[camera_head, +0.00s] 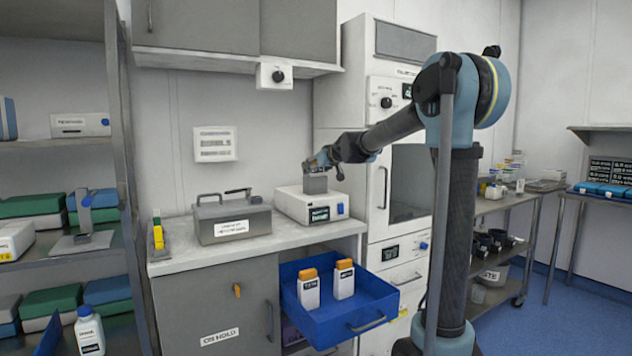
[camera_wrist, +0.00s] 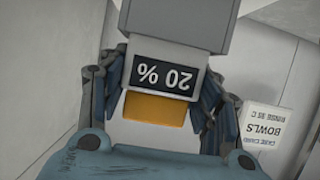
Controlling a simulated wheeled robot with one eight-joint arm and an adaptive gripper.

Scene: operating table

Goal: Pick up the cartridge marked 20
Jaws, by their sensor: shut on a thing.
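The cartridge marked 20 % (camera_wrist: 155,108) is pale with a dark label and an orange end, and shows upside down in the wrist view. My gripper (camera_wrist: 163,82) is shut on it, with a finger on each side. The cartridge's far end meets a grey block (camera_wrist: 178,30); I cannot tell whether it sits inside it. In the head view my gripper (camera_head: 322,160) is at the top of the grey block (camera_head: 315,184), which stands on a white device (camera_head: 311,206) on the counter. The cartridge is hard to make out there.
An open blue drawer (camera_head: 372,314) below the counter holds two white bottles with orange tops (camera_head: 310,290), (camera_head: 344,280). A grey lidded box (camera_head: 231,219) stands left of the device. A tall white cabinet (camera_head: 375,110) is close on the right. A BOWLS label (camera_wrist: 265,125) shows in the wrist view.

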